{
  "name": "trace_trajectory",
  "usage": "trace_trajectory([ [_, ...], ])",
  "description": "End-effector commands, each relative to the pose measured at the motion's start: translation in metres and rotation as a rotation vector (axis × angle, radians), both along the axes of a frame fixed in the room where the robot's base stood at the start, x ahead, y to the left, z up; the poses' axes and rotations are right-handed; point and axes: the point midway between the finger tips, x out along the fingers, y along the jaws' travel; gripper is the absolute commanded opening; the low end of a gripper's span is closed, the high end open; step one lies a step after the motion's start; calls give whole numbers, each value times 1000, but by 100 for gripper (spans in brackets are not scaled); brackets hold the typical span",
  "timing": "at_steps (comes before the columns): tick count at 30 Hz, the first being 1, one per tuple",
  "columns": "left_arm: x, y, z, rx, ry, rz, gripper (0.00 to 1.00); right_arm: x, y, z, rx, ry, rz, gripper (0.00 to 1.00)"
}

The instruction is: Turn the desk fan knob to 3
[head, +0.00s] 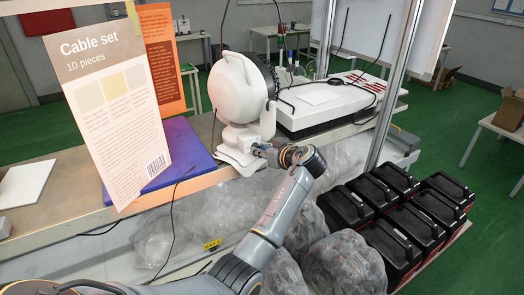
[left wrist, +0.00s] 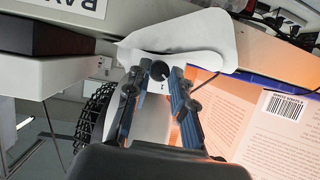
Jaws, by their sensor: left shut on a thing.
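The white desk fan (head: 238,88) stands at the front edge of the bench, its grille facing right and away. Its white base also shows in the left wrist view (left wrist: 205,38). The dark fan knob (left wrist: 159,71) sits on the base between my fingertips, with a small mark like a "1" beside it. My left gripper (head: 261,150) reaches the base from the front right and is shut on the knob, as the left wrist view (left wrist: 161,70) shows. The knob is hidden in the head view, and its exact setting cannot be read. My right gripper is not in view.
A beige "Cable set" box (head: 112,110) and an orange box (head: 162,60) stand left of the fan, by a blue flat item (head: 185,150). A white-topped device (head: 325,100) is to the right. Plastic-wrapped bundles (head: 340,262) and black cases (head: 415,228) lie below.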

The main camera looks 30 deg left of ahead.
Motion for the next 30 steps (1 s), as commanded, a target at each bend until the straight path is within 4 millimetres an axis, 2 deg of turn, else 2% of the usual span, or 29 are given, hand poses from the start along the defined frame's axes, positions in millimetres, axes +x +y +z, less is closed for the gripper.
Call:
trace_trajectory([
  [11, 2, 1, -1, 48, 72, 2, 0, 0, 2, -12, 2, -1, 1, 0],
  [30, 5, 0, -2, 268, 443, 3, 0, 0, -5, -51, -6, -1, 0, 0],
])
